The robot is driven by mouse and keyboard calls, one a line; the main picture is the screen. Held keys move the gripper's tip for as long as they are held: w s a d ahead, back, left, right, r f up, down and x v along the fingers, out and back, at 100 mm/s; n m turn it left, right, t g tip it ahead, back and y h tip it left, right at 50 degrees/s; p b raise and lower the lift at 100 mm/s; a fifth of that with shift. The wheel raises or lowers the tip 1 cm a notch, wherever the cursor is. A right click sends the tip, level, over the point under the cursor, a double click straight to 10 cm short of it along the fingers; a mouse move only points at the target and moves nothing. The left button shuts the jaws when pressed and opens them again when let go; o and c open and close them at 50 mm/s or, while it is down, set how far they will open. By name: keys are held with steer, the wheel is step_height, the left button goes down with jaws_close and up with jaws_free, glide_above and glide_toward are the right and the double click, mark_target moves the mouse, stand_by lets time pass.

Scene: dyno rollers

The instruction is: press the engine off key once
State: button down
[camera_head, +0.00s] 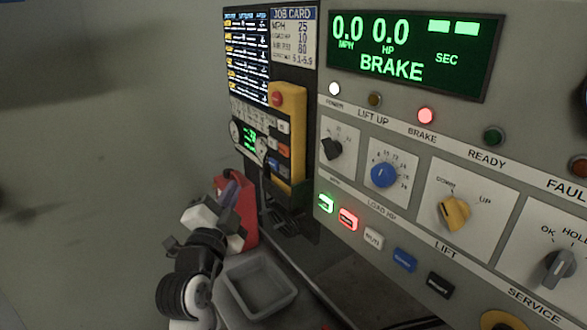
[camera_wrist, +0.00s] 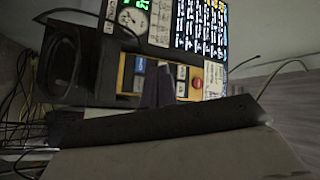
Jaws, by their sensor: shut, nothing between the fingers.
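The engine off key cannot be picked out by its lettering, which is too small to read. Small coloured keys, including an orange key (camera_head: 284,150), sit beside a yellow pendant (camera_head: 290,103) with a round red button (camera_head: 277,99). My gripper (camera_head: 231,189) is shut and empty, below and left of these keys in the head view. In the wrist view its fingers (camera_wrist: 158,82) overlap part of the key area; contact cannot be told.
A red holder (camera_head: 246,215) stands right behind my gripper, and a grey open tray (camera_head: 262,306) lies below. The console's BRAKE display (camera_head: 415,50), knobs and lit buttons (camera_head: 348,219) are at right. Dark cables hang below the pendant. The left side is clear.

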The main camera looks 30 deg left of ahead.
mark_target(284, 172)
steer(key=w+d+p, duration=0.3)
steer(key=w+p, duration=0.1)
steer(key=w, duration=0.4)
steer(key=shift+d+p, duration=0.15)
steer(key=shift+p, duration=0.25)
steer(key=shift+w, duration=0.1)
stand_by(1.9)
steer(key=shift+w+d+b, duration=0.15)
steer(key=shift+w+b, duration=0.15)
steer(key=shift+w, duration=0.05)
